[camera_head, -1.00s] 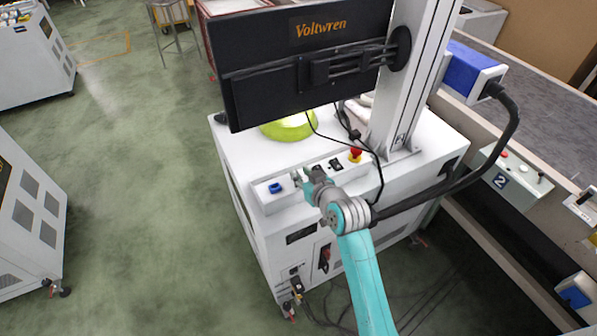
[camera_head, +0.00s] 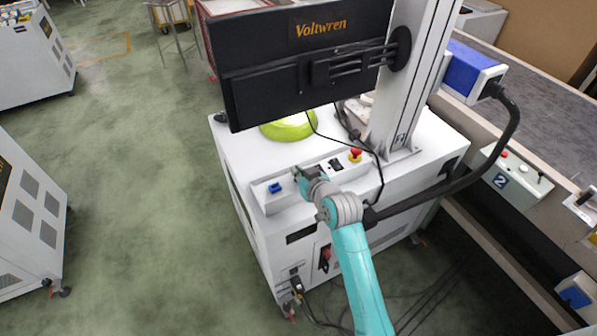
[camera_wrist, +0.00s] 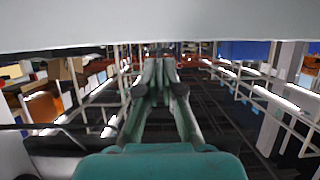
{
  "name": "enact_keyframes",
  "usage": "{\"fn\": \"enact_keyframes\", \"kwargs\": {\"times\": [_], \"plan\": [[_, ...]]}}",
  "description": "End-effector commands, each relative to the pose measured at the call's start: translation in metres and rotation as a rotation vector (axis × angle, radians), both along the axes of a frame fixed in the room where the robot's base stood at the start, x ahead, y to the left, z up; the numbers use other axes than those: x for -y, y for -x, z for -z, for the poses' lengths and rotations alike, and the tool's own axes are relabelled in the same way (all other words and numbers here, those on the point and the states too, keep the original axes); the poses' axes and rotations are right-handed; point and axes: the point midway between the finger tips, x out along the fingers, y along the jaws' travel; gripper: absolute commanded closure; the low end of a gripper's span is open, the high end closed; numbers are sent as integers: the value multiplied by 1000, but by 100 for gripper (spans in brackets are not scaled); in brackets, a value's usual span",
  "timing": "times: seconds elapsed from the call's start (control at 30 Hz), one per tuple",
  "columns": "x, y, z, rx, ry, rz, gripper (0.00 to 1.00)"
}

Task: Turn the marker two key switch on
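The marking machine (camera_head: 236,150) is a white cabinet with a column bearing a "2" label. Its sloped control panel (camera_head: 268,206) runs along the front top edge, with a blue switch (camera_head: 275,187), a dark rocker-like switch (camera_head: 335,164) and a red button (camera_head: 355,154). My gripper (camera_head: 299,173) is at the panel between the blue switch and the dark switch. It covers that part, and I cannot make out the key switch. In the wrist view my two fingers (camera_wrist: 160,72) run close together with a narrow gap; whether anything is between them does not show.
A black Voltwren monitor (camera_head: 300,62) hangs just above and behind the panel. A yellow-green ring (camera_head: 290,126) lies on the cabinet top. A conveyor (camera_head: 545,100) and a control box with a "2" (camera_head: 515,185) stand at right. Open floor (camera_head: 150,180) lies at left.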

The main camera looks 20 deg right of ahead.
Motion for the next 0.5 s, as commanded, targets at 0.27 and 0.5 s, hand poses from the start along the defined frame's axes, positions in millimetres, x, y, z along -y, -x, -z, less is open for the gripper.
{"fn": "enact_keyframes", "kwargs": {"times": [0.27,0.5], "plan": [[-2,0,0,1,2,66,100],[-2,0,0,1,3,212,100]]}}
